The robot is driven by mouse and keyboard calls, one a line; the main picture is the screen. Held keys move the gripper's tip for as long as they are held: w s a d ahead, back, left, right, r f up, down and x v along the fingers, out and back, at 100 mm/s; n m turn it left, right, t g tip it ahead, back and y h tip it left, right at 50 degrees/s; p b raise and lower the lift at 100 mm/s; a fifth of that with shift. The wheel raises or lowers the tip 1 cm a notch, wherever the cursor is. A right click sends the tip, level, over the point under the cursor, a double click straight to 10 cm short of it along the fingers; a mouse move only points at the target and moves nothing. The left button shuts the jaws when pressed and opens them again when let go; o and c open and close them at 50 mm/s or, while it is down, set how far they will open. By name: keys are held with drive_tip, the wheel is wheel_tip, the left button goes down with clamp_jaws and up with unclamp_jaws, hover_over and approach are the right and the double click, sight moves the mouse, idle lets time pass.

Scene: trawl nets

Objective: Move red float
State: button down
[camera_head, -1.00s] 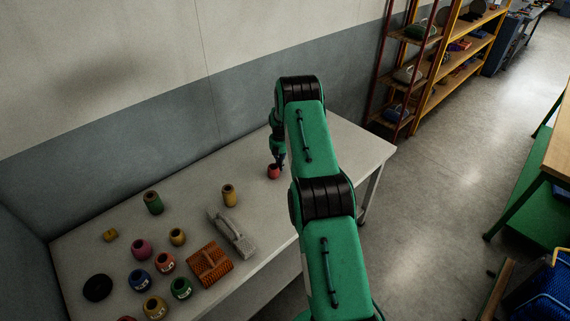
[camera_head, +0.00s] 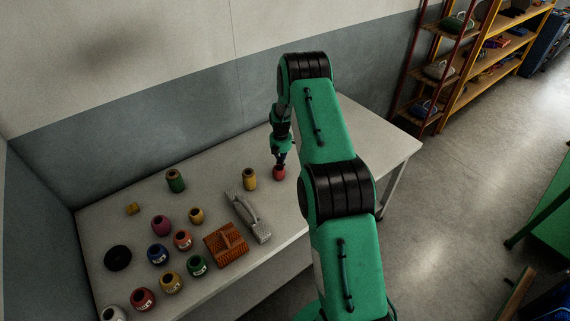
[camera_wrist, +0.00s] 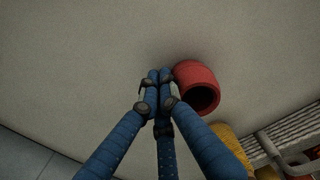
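A red float (camera_head: 279,174) stands on the right part of the table (camera_head: 330,150), apart from the other floats. In the wrist view the red float (camera_wrist: 197,82) is a short hollow cylinder with its dark opening towards the lower right. My gripper (camera_head: 281,159) points down at it in the head view. In the wrist view the blue fingers of my gripper (camera_wrist: 158,80) are drawn together at the tips. They are just left of the red float, beside it and not around it. Whether they touch it I cannot tell.
A yellow float (camera_head: 249,180) and a grey-handled brush (camera_head: 250,216) lie left of my gripper. An orange block brush (camera_head: 226,245), a black disc (camera_head: 117,258), another red float (camera_head: 143,299) and several coloured floats fill the left part. A wall backs the table.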

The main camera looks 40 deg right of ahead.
drive_tip(key=shift+d, duration=0.15)
drive_tip(key=shift+d, duration=0.6)
drive_tip(key=shift+d+f+b, duration=0.1)
drive_tip(key=shift+d+b, duration=0.5)
drive_tip(key=shift+d, duration=0.55)
wheel_tip(320, 180, up, 10)
drive_tip(key=shift+p, duration=0.4)
drive_tip(key=shift+d, duration=0.1)
drive_tip(key=shift+s, duration=0.1)
drive_tip(key=s+a+m+p, duration=0.2)
drive_tip(key=s+a+m, duration=0.2)
drive_tip(key=s+m, duration=0.7)
drive_tip(key=shift+r+m, duration=0.35)
drive_tip(key=shift+m, duration=0.55)
